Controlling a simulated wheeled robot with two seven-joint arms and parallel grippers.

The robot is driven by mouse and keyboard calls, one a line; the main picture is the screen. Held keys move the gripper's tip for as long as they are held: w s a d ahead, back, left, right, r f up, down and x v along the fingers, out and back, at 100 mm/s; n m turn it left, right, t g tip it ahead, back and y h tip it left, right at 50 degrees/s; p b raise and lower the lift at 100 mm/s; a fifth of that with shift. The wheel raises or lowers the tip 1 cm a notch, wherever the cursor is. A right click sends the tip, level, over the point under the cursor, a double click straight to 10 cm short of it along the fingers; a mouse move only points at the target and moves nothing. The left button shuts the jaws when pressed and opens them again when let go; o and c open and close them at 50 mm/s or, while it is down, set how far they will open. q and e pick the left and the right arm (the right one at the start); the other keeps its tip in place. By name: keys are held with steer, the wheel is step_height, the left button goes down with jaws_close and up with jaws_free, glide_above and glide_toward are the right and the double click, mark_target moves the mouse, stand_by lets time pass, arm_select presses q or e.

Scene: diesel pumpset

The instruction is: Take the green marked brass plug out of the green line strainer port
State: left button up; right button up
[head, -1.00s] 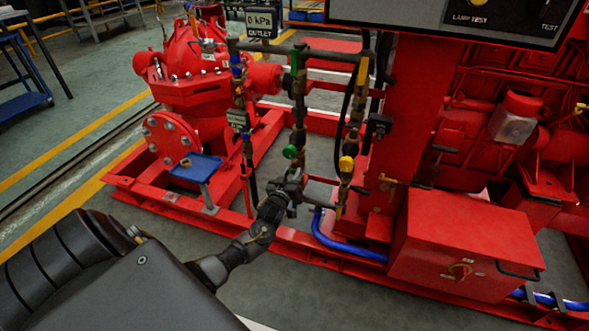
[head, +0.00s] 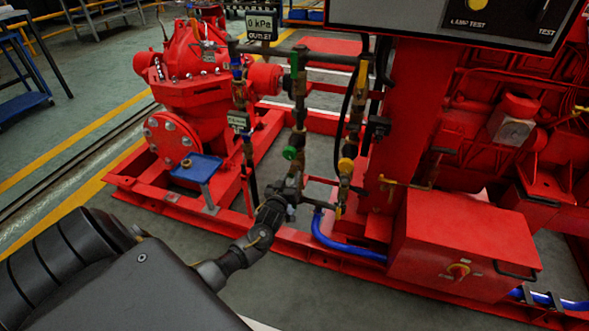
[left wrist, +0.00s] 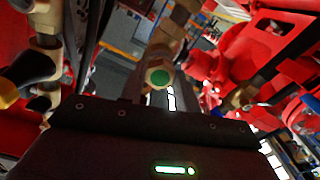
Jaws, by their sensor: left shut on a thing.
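The green line (head: 299,112) stands upright in the head view, with brass fittings and a round green part (head: 290,153) low on it. My left gripper (head: 292,183) is shut at the lower end of this line, just below the round green part. In the left wrist view, a brass hex piece with a green face (left wrist: 158,76) shows just beyond the gripper's dark body. The jaws are shut on the green marked brass plug, though the gripper hides their contact in the head view. I cannot tell whether the plug is still seated. My right gripper is not in view.
The yellow marked line (head: 346,165) stands close to the right of the green line. A blue hose (head: 335,243) runs below it beside a red box (head: 455,240). A blue-topped stand (head: 197,168) is left of the gripper. The red base frame (head: 235,235) lies below.

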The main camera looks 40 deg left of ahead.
arm_select(q)
steer(key=shift+s, duration=0.1)
stand_by(0.4)
steer(key=shift+p+v, duration=0.95)
steer(key=shift+v, duration=0.4)
steer(key=shift+p+v, duration=0.65)
steer(key=shift+v, duration=0.45)
